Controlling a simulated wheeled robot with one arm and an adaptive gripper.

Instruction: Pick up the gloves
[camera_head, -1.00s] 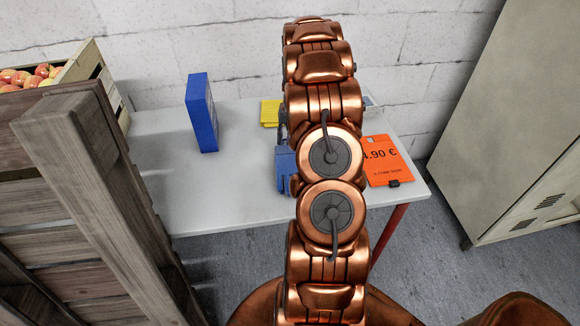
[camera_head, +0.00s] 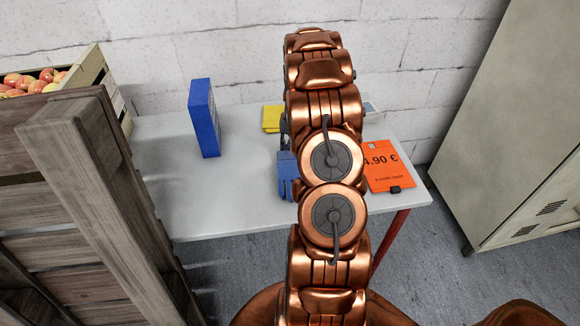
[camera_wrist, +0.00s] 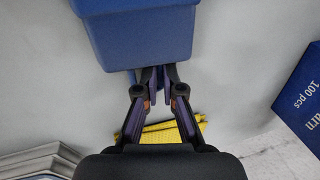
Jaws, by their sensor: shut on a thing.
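The gloves (camera_head: 285,176) show as a blue shape over the middle of the table in the head view, partly hidden behind my arm. In the wrist view the blue gloves (camera_wrist: 135,35) fill the top and look smooth and block-like. My gripper (camera_wrist: 152,84) is shut on their near edge, with its fingertips together at the edge of the blue. In the head view my arm hides most of the gripper. I cannot tell if the gloves touch the table.
A blue box (camera_head: 204,117) marked "100 pcs" in the wrist view (camera_wrist: 305,100) stands on the white table (camera_head: 235,205). Yellow folded material (camera_head: 271,117) lies near the wall. An orange price sign (camera_head: 387,167) is at right. A wooden crate (camera_head: 85,160) and apples are left, a cabinet (camera_head: 515,120) right.

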